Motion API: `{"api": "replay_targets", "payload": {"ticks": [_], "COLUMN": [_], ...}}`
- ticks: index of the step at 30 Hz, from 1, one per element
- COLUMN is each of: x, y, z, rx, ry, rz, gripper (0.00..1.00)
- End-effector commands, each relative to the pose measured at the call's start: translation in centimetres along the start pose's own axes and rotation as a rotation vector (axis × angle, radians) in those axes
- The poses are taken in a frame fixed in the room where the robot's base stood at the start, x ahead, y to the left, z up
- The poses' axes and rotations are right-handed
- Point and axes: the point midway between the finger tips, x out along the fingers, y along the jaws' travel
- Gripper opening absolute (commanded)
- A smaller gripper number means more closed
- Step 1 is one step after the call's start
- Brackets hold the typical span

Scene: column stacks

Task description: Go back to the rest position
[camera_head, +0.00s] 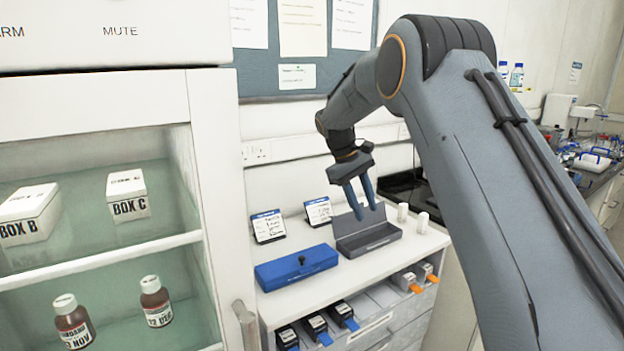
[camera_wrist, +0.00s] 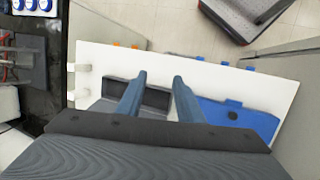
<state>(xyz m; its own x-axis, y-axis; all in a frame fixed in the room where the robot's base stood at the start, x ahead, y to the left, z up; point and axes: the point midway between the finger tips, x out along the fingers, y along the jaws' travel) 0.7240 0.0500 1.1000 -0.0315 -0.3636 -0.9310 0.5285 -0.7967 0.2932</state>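My gripper (camera_head: 363,198) is open and empty, its two blue-grey fingers pointing down above the white counter. The fingers also show apart in the wrist view (camera_wrist: 158,84), with nothing between them. Below them a grey box (camera_head: 368,240) stands open on the counter (camera_head: 330,283); it also shows in the wrist view (camera_wrist: 156,100). I cannot tell how far above the box the fingertips are. My arm reaches from the right side of the head view to the counter.
A closed blue box (camera_head: 297,268) sits left of the grey one. A cabinet (camera_head: 208,180) on the left holds white boxes (camera_head: 127,195) and brown bottles (camera_head: 155,300). Drawers with columns lie below.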

Motion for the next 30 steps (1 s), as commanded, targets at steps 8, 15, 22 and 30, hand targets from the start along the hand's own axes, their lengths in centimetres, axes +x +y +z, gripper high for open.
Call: {"api": "replay_targets", "payload": {"ticks": [8,15,22,30], "x": [5.2,10.5,15.5,18.7], "y": [-3.6,-8.9,-15.0,-19.5], "z": [6.5,14.5,22.7,28.2], "rx": [0.103,0.251,0.418,0.540], "ry": [0.065,0.124,0.165,0.184], "rz": [-0.112,-0.217,-0.297,-0.337], "gripper": [0.33,0.33,0.33,0.33]}}
